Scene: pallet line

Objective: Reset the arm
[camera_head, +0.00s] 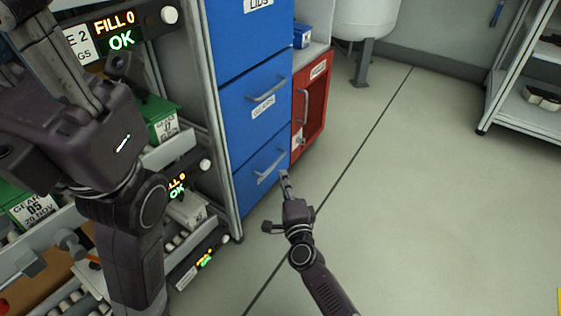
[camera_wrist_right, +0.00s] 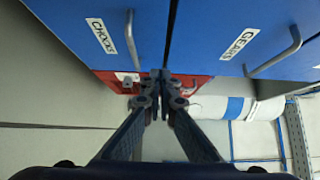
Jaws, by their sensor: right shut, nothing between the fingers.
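My right gripper (camera_head: 284,174) is shut and empty. In the head view its tips point up the picture, in front of the lowest blue drawer (camera_head: 247,196). In the right wrist view the right gripper's fingertips (camera_wrist_right: 160,76) meet, with blue drawer fronts and a red panel beyond them; whether they touch anything is hard to tell. My left arm (camera_head: 130,230) fills the left side of the head view, close to the camera. No left fingertips can be made out.
Blue drawers with bar handles (camera_head: 267,96) stand beside a red cabinet (camera_head: 308,100). A rack with green bins (camera_head: 160,112) and lit displays is at left, partly behind my left arm. A shelf unit (camera_head: 510,105) stands at right. The floor (camera_head: 430,200) between is clear.

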